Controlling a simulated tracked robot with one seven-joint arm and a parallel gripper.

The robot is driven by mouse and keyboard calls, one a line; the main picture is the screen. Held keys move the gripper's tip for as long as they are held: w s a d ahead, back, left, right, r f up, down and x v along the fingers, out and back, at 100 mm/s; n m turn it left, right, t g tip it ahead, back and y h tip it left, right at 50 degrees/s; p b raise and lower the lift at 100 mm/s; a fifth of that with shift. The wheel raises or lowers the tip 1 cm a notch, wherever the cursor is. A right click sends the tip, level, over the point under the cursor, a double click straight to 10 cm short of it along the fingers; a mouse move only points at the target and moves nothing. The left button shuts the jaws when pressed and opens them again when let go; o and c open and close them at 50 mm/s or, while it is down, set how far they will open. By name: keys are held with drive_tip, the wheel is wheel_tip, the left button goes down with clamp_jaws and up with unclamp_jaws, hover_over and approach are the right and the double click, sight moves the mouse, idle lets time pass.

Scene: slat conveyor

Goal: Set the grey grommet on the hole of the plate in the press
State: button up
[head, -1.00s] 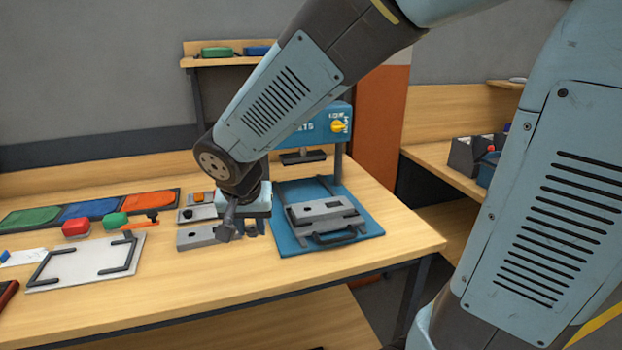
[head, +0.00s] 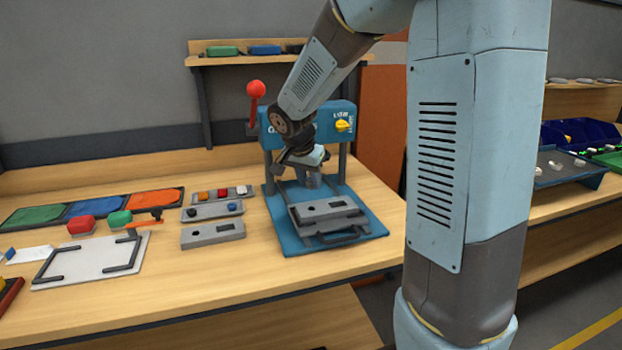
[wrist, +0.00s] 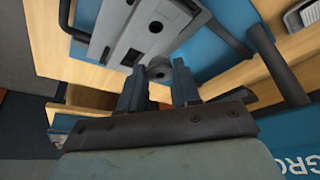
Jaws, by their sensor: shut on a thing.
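My gripper (head: 312,180) is inside the press (head: 330,125), above the rear part of its tray. In the wrist view my gripper (wrist: 159,78) is shut on the grey grommet (wrist: 159,69), a short ring held between the two fingertips. The grey plate (head: 322,214) lies in the press, with a round hole at its left and a slot at its right. In the wrist view the plate (wrist: 112,32) lies beyond the grommet, and its hole (wrist: 155,27) shows clear of the grommet. The grommet is apart from the hole; its height cannot be told. It cannot be made out in the head view.
Bare tabletop lies in front.

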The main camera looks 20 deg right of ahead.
drive_tip(key=shift+d+f, duration=0.1)
drive_tip(key=shift+f, duration=1.9)
drive_tip(key=shift+f, duration=0.15)
drive_tip(key=shift+f, duration=0.75)
drive_tip(key=shift+f, duration=0.45)
idle(1.2)
drive_tip(key=o, duration=1.1)
drive_tip(key=shift+r, duration=0.1)
